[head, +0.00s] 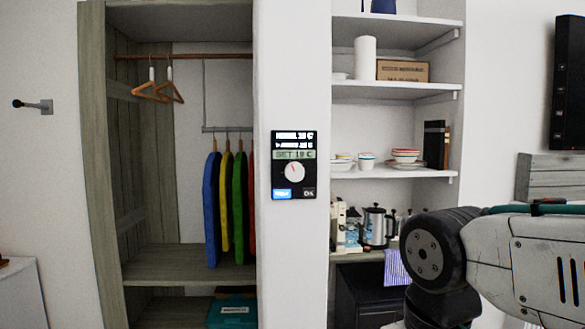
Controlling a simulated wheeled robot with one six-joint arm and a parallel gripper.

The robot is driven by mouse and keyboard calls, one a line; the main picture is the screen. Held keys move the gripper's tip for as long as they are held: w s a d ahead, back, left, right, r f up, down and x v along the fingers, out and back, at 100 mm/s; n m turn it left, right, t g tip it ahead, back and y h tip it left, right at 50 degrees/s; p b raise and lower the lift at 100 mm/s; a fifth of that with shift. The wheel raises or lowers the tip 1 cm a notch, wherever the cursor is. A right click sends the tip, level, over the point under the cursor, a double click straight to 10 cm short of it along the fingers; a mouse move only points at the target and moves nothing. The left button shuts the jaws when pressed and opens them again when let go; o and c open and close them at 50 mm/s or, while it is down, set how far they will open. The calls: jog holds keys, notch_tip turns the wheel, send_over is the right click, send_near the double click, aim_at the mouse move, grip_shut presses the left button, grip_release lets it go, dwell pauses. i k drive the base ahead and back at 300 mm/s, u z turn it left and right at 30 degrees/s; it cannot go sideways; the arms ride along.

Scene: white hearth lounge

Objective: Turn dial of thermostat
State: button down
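The thermostat (283,187) is a black upright panel on the white wall post between the wardrobe and the shelves, near the middle of the head view. Its round white dial (294,172) carries a small red mark near its upper part. A greenish display strip above the dial reads "SET 19 C", with smaller lines of text over it. A blue label sits at the lower left and another marking at the lower right. My arm shows at the lower right, apart from the thermostat. My gripper is outside the view.
An open wardrobe (97,200) on the left holds hangers and several coloured garments (212,210). White shelves (400,174) on the right carry bowls, a box (402,71) and a kettle (376,227). The wall around the thermostat is bare, and nothing blocks its front.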

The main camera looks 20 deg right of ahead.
aim_at(294, 171)
jog(key=z, duration=1.4)
jog(key=k, duration=1.2)
jog(key=u, duration=1.4)
jog(key=i, duration=0.55)
jog(key=u, duration=0.05)
